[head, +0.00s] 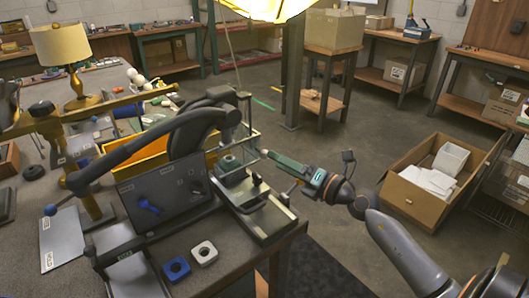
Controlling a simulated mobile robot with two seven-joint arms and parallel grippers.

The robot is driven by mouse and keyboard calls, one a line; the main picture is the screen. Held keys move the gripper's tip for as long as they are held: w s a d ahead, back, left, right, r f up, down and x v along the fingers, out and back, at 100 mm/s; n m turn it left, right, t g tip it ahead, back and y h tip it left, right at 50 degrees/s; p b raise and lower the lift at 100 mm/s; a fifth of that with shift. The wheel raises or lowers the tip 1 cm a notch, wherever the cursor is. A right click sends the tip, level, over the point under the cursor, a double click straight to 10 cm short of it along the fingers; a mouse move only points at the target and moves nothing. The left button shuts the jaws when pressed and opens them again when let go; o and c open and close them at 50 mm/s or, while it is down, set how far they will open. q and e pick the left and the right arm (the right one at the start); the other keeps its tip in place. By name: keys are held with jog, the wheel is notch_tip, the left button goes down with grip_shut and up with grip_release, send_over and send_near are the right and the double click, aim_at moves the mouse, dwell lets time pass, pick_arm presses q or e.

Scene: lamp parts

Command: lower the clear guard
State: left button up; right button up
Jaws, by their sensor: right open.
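A small bench fixture with a metal frame (246,105) stands near the right edge of the workbench. A pale, see-through part around a greenish block (231,161) sits in it and looks like the clear guard. Its outline is faint, so I cannot tell its exact angle. My right gripper (266,154) comes in from the lower right with its tips just right of the fixture. It is open, and I see nothing between its fingers. I cannot tell whether the tips touch the guard. My left gripper is not in view.
A thick black curved arm (128,146) arches over the bench left of the fixture. A cardboard box (411,205) stands on open floor to the right.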

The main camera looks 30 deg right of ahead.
aim_at(264, 154)
jog(key=shift+x, duration=2.9)
jog(key=shift+f, duration=0.1)
jog(key=c, duration=0.6)
grip_shut()
